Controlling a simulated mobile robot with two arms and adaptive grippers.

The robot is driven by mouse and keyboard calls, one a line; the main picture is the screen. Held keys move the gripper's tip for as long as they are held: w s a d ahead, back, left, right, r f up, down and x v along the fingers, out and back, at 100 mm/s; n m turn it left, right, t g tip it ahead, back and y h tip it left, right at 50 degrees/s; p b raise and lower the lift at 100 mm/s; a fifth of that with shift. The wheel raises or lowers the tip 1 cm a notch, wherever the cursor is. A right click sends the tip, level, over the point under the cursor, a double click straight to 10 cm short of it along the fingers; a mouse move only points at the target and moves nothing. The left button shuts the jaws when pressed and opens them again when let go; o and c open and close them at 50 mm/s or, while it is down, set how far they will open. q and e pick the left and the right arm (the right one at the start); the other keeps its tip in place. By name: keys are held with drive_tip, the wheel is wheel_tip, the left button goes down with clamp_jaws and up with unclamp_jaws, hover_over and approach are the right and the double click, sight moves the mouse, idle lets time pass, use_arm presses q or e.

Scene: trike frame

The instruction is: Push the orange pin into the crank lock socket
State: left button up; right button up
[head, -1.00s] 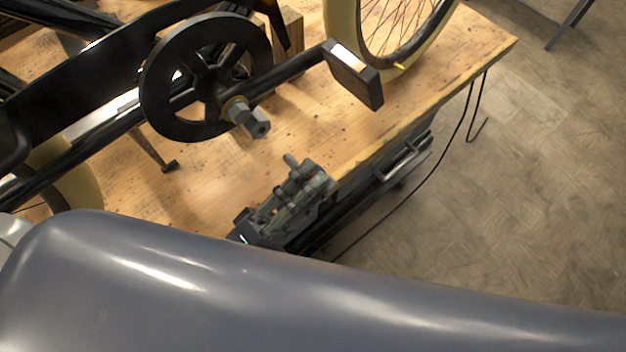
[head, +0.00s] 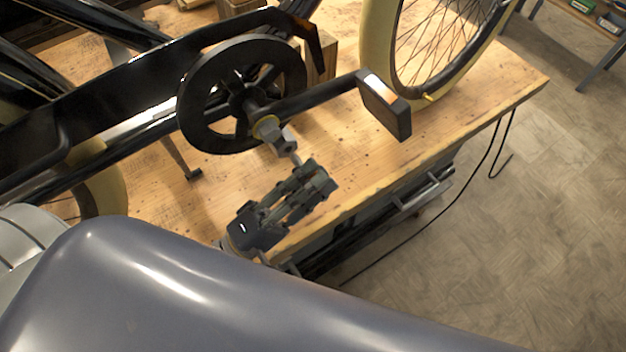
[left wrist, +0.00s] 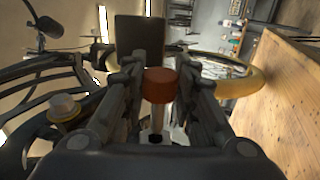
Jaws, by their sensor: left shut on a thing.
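My left gripper (head: 316,180) is just right of and below the crank hub in the head view. It is shut on the orange pin (left wrist: 158,85), whose orange head and pale shaft show between the fingers in the left wrist view. In the head view the fingers mostly hide the pin. A grey hex socket piece (head: 287,144), likely the crank lock socket, sticks out from the hub behind a yellow ring (head: 267,128). The gripper's end is close to this piece; I cannot tell whether they touch. My right gripper is not in view.
The black chainring (head: 196,125), crank arm and pedal (head: 384,105) stand close by. A yellow-tyred wheel (head: 375,55) is behind. The wooden bench (head: 470,105) carries the frame; its front edge runs below the gripper. Floor is open at right.

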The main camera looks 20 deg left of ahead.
sight(297, 162)
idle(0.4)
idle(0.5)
use_arm(q)
drive_tip(key=shift+p, duration=0.55)
idle(0.4)
drive_tip(key=shift+w+a, duration=0.15)
idle(0.3)
drive_tip(key=shift+w+a, duration=0.6)
drive_tip(key=shift+a, duration=0.2)
drive_tip(key=shift+w+a, duration=0.6)
drive_tip(key=shift+a, duration=0.2)
drive_tip(key=o, duration=1.2)
drive_tip(key=shift+c, duration=0.2)
